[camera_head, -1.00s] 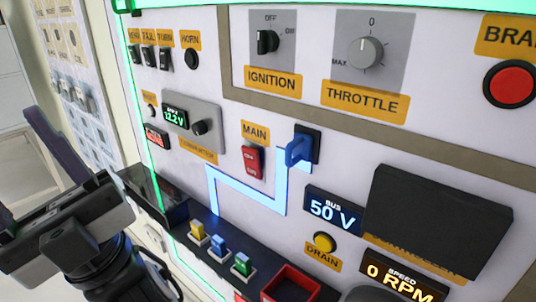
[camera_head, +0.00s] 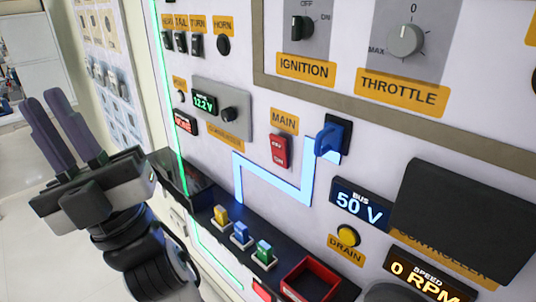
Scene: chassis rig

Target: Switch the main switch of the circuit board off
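The main switch (camera_head: 280,151) is a red rocker on the white panel, under the yellow MAIN label (camera_head: 284,121). Its small lettering is too blurred to read surely. A blue handle (camera_head: 328,138) on a dark mount sits just right of it, with a lit light-blue line (camera_head: 275,182) running from it down and left. The BUS display (camera_head: 361,206) reads 50 V. My gripper (camera_head: 66,130) is at the left, apart from the panel and well left of the switch. Its two dark fingers point up, with a gap between them, and hold nothing.
A dark ledge below carries yellow (camera_head: 221,216), blue (camera_head: 241,233) and green (camera_head: 264,251) plugs and a red tray (camera_head: 310,280). A black box (camera_head: 463,222) juts out at right. An open black bin (camera_head: 184,183) lies between my gripper and the panel.

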